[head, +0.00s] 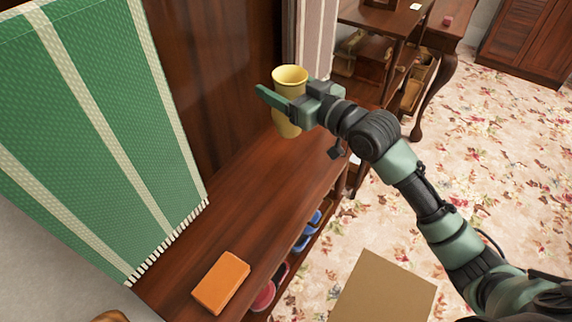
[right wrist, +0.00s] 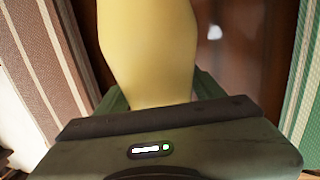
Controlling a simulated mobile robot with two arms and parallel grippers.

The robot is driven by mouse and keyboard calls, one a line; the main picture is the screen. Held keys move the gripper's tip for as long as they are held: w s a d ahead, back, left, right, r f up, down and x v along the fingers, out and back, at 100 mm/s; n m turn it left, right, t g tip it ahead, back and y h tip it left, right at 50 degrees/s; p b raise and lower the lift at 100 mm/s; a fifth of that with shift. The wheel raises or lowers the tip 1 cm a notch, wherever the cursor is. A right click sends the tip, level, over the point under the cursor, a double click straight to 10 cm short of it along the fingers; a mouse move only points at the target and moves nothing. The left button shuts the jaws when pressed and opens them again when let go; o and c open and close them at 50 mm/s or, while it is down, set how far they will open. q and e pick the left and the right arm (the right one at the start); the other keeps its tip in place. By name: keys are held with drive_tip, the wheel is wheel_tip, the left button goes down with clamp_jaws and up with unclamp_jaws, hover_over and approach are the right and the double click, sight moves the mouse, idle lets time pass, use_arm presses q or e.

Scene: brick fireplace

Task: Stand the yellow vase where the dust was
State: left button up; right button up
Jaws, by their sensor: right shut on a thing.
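The yellow vase (head: 291,76) is upright near the far end of the dark wooden shelf top (head: 255,190). My right gripper (head: 283,104) is shut around its body, with a green finger showing on the near side. In the right wrist view the vase (right wrist: 150,50) stands between the fingers of the right gripper (right wrist: 155,98). I cannot tell if the vase's base touches the wood. No dust shows on the visible part of the shelf top. My left gripper is not in view.
An orange block (head: 221,283) lies near the shelf's front end. A green striped cloth (head: 95,130) with fringe hangs along the left. Shoes (head: 304,232) sit on a lower shelf. A cardboard-coloured panel (head: 383,288) is at the bottom. The middle of the shelf top is clear.

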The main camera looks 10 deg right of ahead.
wheel_tip(320, 180, down, 18)
drive_tip(key=b, duration=0.2)
drive_tip(key=o, duration=1.7)
drive_tip(key=shift+f, duration=0.2)
drive_tip(key=shift+o, duration=0.2)
